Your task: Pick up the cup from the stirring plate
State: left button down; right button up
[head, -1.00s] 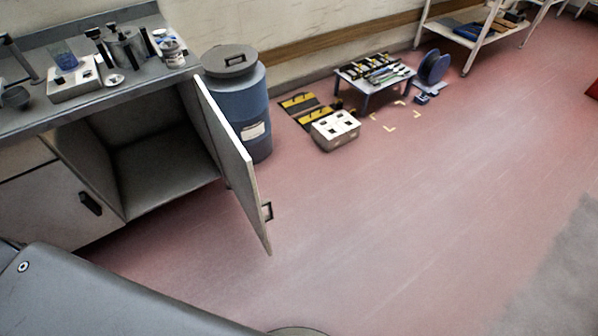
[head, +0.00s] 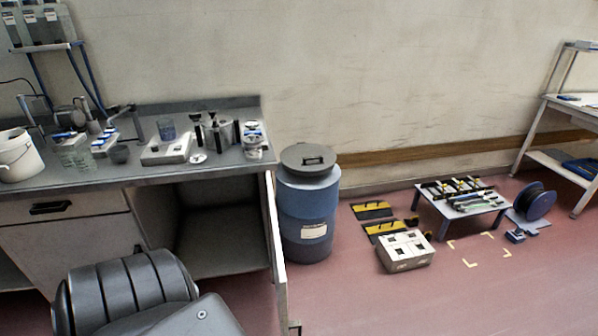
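A blue translucent cup (head: 166,128) stands upright on the white stirring plate (head: 153,154) on the grey counter at the left of the head view. Only a dark, ribbed part of my own body shows at the bottom left, well below and in front of the counter. Neither gripper is in view. Nothing is touching the cup.
Metal pots (head: 221,133), a jar (head: 254,140), a grey bowl (head: 119,154), glass beakers (head: 75,157) and a white bucket (head: 18,155) share the counter (head: 110,179). Below, a cabinet door (head: 276,245) stands open beside a blue barrel (head: 307,215).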

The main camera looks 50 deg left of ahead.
aim_at(166, 126)
jog(key=i, duration=1.1)
jog(key=u, duration=2.55)
